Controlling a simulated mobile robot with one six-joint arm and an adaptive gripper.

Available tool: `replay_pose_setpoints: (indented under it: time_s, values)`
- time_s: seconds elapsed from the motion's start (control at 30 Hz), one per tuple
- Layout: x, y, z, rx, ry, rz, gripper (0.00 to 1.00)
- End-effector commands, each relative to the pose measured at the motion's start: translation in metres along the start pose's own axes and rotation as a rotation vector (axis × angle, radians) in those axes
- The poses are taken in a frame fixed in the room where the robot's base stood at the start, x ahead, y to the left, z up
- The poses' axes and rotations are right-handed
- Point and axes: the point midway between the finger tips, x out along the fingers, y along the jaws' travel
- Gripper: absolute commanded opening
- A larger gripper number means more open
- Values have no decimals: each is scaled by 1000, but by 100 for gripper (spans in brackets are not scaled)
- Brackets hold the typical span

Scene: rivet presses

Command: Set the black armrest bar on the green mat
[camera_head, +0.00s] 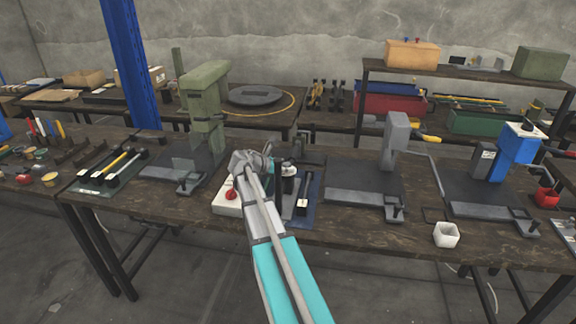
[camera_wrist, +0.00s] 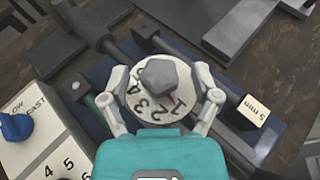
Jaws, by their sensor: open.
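My gripper (camera_head: 254,160) is open above the middle of the bench; in the wrist view its fingers (camera_wrist: 162,88) stand on either side of a white numbered dial with a grey knob (camera_wrist: 160,78). I cannot tell whether they touch it. A dark bar with a white "5 mm" end block (camera_wrist: 252,112) lies on a blue mat (camera_wrist: 285,135) beside the dial. It also shows in the head view (camera_head: 303,191). I cannot tell for sure that it is the armrest bar. A dark green mat (camera_head: 92,187) with several bars on it lies at the left of the bench.
A white control box with a red knob (camera_head: 229,195) stands left of my gripper; its blue knob (camera_wrist: 15,126) shows in the wrist view. A green press (camera_head: 205,105), a grey press (camera_head: 394,145) and a blue press (camera_head: 515,155) stand along the bench.

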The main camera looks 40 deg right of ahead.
Motion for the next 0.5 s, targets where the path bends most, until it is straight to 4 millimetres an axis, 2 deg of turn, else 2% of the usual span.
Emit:
replay_pose_setpoints:
  time_s: [0.27,0.5]
  values:
    - [-2,0,3,0,0,0,80]
    - [-27,0,4,0,0,2,80]
